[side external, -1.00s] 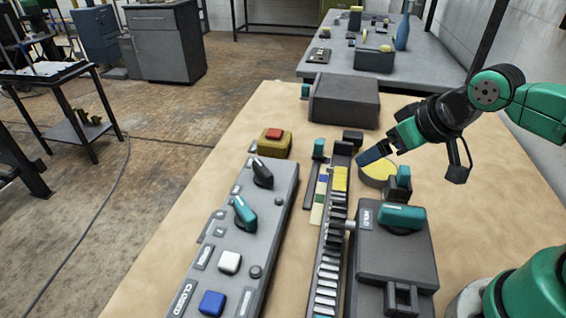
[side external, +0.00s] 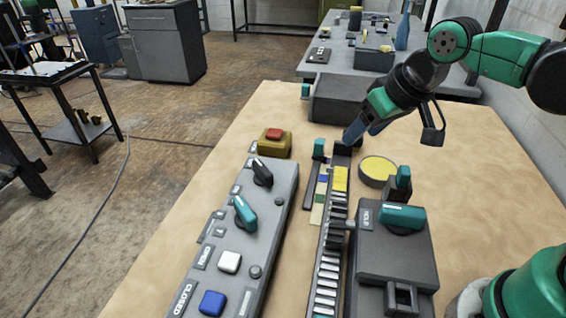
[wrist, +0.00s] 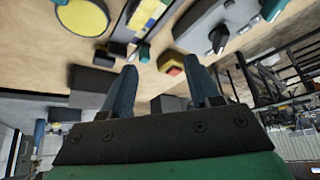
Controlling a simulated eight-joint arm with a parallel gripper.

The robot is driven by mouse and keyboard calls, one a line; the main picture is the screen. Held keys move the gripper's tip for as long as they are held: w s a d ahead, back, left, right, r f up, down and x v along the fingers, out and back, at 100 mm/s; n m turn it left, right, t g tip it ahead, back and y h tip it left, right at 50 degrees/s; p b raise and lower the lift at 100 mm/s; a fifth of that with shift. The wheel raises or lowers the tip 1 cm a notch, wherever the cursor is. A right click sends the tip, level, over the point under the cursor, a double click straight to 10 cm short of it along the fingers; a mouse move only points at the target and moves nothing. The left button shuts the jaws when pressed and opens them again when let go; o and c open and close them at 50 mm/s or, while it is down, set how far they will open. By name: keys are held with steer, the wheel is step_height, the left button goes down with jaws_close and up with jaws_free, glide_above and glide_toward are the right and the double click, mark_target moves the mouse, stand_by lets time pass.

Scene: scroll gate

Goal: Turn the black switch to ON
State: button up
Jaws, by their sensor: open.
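The black switch (side external: 262,172) is a rotary knob near the far end of the grey control panel (side external: 272,215). Its handle lies at a slant, and any marking beside it is too small to read. In the wrist view the black switch (wrist: 218,38) shows at upper right, beyond the right fingertip. My gripper (side external: 352,134) hangs past the far end of the central rail, to the right of the switch and apart from it.
A teal knob (side external: 244,212), a white button (side external: 229,261) and a blue button (side external: 212,302) share the panel. A yellow box with a red button (side external: 274,140) stands beyond it. The toothed rail (side external: 329,262) and grey HOLD box (side external: 397,255) lie right. Bare table separates the panel and rail.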

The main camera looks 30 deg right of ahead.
steer(key=w+a+g, duration=0.3)
steer(key=w+a, duration=0.3)
steer(key=w, duration=0.2)
steer(key=g, duration=0.2)
glide_above(262, 167)
steer(key=f, duration=0.4)
steer(key=shift+s+d+f, duration=0.1)
steer(key=shift+s+d, duration=0.05)
steer(key=shift+d, duration=0.15)
steer(key=shift+a+f+g, duration=0.3)
steer(key=shift+f, duration=2.85)
jaws_close()
